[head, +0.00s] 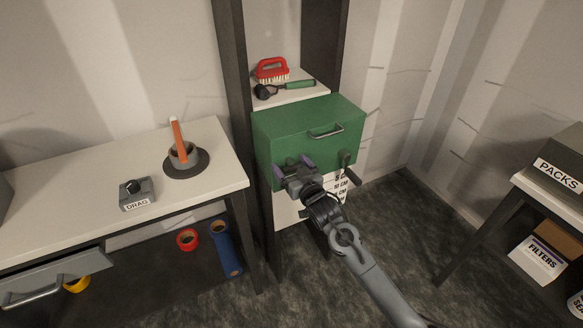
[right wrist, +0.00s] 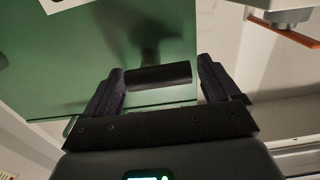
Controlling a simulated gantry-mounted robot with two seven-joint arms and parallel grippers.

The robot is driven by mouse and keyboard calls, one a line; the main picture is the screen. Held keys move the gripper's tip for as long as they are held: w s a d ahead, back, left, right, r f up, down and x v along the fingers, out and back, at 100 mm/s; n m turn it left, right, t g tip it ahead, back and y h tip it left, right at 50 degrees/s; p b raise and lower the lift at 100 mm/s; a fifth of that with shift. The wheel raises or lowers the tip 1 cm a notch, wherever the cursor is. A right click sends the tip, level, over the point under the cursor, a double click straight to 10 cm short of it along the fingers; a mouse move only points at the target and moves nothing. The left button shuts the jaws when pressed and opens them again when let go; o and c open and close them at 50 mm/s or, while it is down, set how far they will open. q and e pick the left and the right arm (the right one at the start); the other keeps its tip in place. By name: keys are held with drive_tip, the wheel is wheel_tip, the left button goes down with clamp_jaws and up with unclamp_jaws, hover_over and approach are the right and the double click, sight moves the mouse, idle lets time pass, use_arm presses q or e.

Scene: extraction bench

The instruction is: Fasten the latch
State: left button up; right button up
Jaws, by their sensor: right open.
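The green case (head: 273,132) sits in the dark-framed rack, with a metal handle (head: 325,131) on its front. A dark latch-like fitting (head: 346,159) is at the front's lower right, with a short grip sticking out. My right gripper (head: 292,167) is open at the front's lower left. In the right wrist view a black bar (right wrist: 158,76) lies across the gap between the open fingers, before the green face (right wrist: 95,60); neither finger is clearly closed on it. In the head view my gripper hides that spot. My left gripper is not in view.
The left bench (head: 70,195) holds a grey cup (head: 184,156) and a block labelled DRAG (head: 137,191). A grey box (head: 560,160) stands at right. Open floor lies between.

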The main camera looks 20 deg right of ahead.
drive_tip(key=c, duration=1)
drive_tip(key=shift+o, duration=0.2)
